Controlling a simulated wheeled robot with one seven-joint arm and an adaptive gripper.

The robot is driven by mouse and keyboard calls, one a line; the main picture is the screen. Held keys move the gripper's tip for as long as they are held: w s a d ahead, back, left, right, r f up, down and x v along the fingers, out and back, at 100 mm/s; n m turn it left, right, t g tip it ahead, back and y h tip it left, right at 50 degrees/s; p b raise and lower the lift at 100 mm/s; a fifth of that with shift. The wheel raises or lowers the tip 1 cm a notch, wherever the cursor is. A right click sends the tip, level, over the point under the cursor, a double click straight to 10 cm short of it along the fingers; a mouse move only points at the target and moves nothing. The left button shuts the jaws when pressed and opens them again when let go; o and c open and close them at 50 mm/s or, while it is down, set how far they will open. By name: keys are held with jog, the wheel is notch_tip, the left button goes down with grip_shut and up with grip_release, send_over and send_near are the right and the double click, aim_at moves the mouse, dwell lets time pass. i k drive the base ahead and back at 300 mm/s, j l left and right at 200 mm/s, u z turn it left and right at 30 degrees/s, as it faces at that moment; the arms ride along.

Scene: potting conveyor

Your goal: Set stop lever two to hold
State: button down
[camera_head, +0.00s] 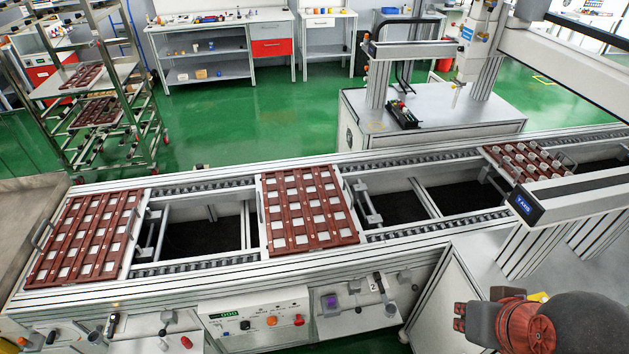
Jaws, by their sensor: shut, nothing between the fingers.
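The conveyor (200,262) runs across the view, with small levers and knobs along its front face. One upright lever with a dark handle (112,322) is at the left of the front. Another slim lever (381,284) is on the front face right of the control panel. I cannot read any labels, so I cannot tell which is stop lever two or its setting. My gripper (459,318) is at the lower right, dark and pointing left. It is shut and empty, to the right of both levers and apart from them.
Brown trays sit on the conveyor at left (84,232), middle (311,209) and right (520,160). A control panel (255,318) with a green display and knobs is on the front. A gantry frame (585,187) stands at the right. A wheeled rack (150,125) stands behind.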

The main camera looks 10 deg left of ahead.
aim_at(358, 309)
jog(key=k+l+u, duration=0.5)
jog(key=k, duration=0.4)
jog(key=k+l+u, duration=0.25)
jog(key=k, duration=0.2)
